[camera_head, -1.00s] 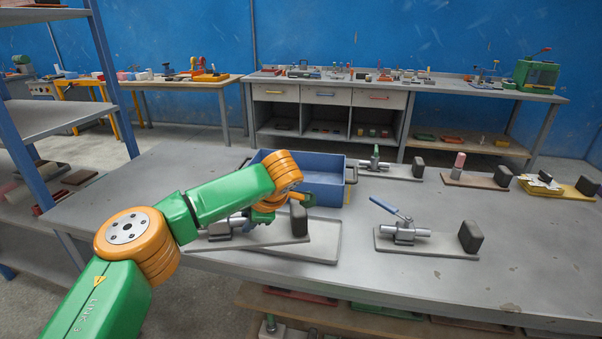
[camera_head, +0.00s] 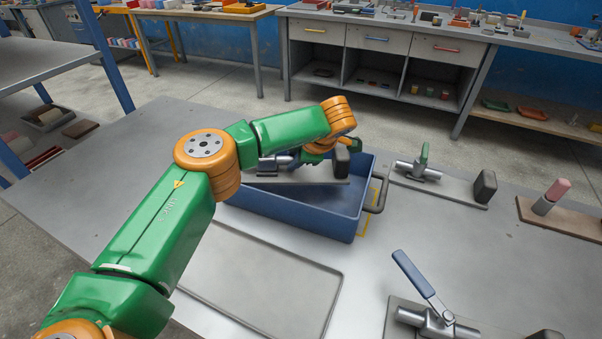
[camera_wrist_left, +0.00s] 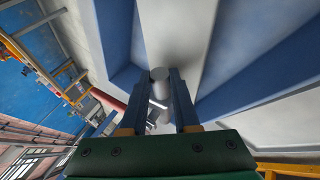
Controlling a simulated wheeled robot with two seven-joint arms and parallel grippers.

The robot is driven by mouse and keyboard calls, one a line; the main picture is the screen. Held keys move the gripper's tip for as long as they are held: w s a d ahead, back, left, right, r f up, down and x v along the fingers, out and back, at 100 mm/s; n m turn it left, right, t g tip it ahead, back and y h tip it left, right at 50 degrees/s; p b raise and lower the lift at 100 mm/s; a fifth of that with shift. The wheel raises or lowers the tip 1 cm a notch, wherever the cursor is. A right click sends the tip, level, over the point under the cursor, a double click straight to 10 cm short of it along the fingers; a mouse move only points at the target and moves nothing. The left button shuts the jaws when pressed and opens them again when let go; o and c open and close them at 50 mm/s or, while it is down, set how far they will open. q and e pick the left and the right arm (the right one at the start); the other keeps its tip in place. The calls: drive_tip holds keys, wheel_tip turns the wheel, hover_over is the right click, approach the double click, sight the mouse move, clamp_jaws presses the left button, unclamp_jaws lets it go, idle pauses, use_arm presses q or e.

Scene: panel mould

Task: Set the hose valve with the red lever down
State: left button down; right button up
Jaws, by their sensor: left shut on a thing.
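My left gripper (camera_head: 318,152) is shut on a grey metal valve mounted on a flat plate (camera_head: 300,176) with a black block at one end. It holds this valve over the blue crate (camera_head: 290,217); whether the plate touches the crate is unclear. In the left wrist view the two fingers (camera_wrist_left: 161,100) close around a grey cylinder (camera_wrist_left: 160,78). A red bar (camera_wrist_left: 108,104) shows beside them, possibly the lever. In the head view the held valve's lever is hidden behind my arm. My right gripper is not in view.
An empty grey tray (camera_head: 260,285) lies in front of the crate. A blue-lever valve (camera_head: 433,318) stands at front right. A green-lever valve (camera_head: 420,168) and a pink-topped piece (camera_head: 548,198) stand farther right. Bare tabletop shows between them.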

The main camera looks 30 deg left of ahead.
sight(295, 174)
use_arm(q)
wheel_tip(295, 174, down, 6)
drive_tip(key=shift+s+r, duration=0.1)
drive_tip(key=shift+r, duration=0.15)
drive_tip(key=c, duration=0.7)
unclamp_jaws()
drive_tip(key=shift+o, duration=0.2)
drive_tip(key=v, duration=1.2)
drive_tip(key=shift+r, duration=0.1)
